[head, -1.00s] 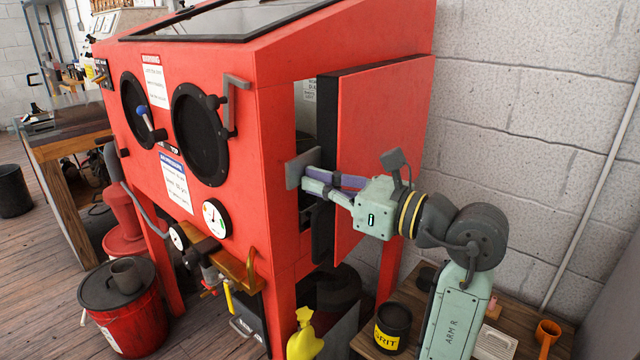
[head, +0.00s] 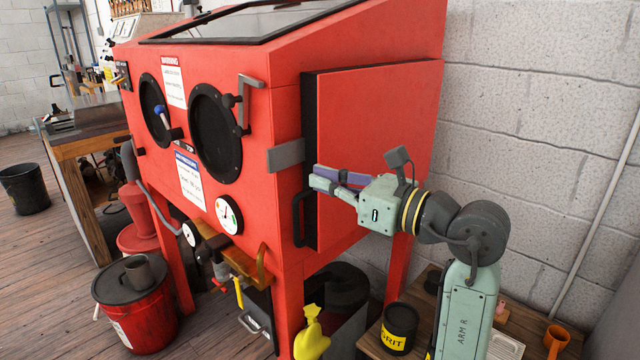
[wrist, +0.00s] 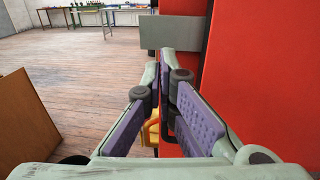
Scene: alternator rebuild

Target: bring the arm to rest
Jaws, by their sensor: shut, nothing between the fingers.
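My gripper (head: 316,177) is in front of the side door (head: 378,150) of the red blast cabinet (head: 275,115), its fingers pointing left toward the door's edge. The fingers are together and hold nothing. In the wrist view the gripper (wrist: 165,62) shows purple pads close together at the tips, just below a grey latch plate (wrist: 172,32). The same latch plate shows in the head view (head: 286,156), at the cabinet corner. The side door looks shut or nearly so. I cannot tell whether the fingers touch the door or its dark handle (head: 302,218).
A low wooden table (head: 425,300) with a black grit tin (head: 399,328) and an orange cup (head: 556,341) stands below my arm. A white block wall (head: 540,100) is close behind. A red bucket (head: 140,310) stands on the floor at left.

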